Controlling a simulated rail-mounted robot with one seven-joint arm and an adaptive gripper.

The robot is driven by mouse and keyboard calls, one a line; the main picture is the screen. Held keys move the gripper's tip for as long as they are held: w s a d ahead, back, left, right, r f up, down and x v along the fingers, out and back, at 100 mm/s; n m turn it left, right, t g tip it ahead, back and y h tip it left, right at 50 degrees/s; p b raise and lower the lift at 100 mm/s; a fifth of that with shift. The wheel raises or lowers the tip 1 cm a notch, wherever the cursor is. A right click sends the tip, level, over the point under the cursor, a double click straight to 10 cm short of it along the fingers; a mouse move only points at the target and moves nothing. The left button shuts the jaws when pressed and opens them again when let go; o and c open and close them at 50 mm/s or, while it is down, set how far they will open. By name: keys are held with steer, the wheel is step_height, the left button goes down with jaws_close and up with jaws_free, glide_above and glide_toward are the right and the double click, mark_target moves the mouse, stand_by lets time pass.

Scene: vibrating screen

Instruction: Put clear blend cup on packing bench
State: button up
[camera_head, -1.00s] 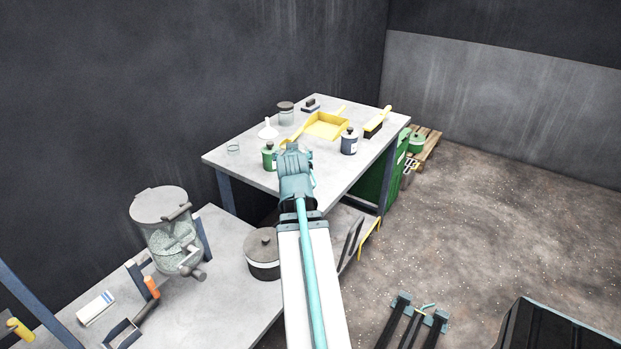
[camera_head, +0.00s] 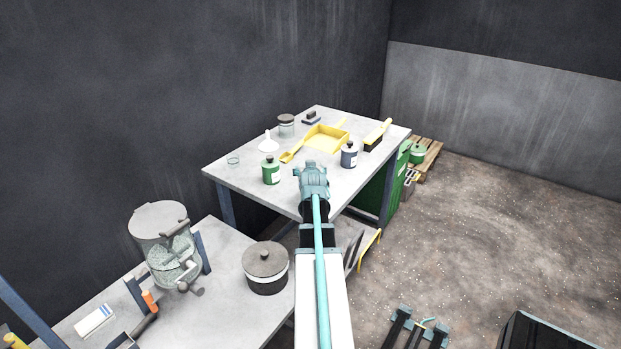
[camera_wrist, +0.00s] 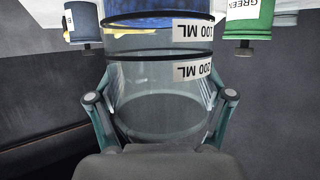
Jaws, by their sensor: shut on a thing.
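In the wrist view, a clear cup (camera_wrist: 160,98) with dark rings and inverted labels "100 ML" and "200 ML" sits between the fingers of my gripper (camera_wrist: 160,94), which is shut on it. Blue shows in or through the cup's upper part; I cannot tell which. In the head view, my gripper (camera_head: 313,172) is over the near edge of the grey-topped packing bench (camera_head: 240,183). My arm hides the cup there, and its height above the bench is unclear.
A lidded pot (camera_head: 265,270) stands on the nearer table. The bench's front left is clear.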

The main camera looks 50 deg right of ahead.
steer(key=shift+w+d+f, duration=0.2)
steer(key=shift+d+f, duration=0.3)
steer(key=shift+f, duration=1.7)
steer(key=shift+f, duration=0.2)
steer(key=o, duration=1.2)
steer(key=shift+r, duration=0.2)
steer(key=b+v, duration=0.1)
steer(key=v, duration=1.1)
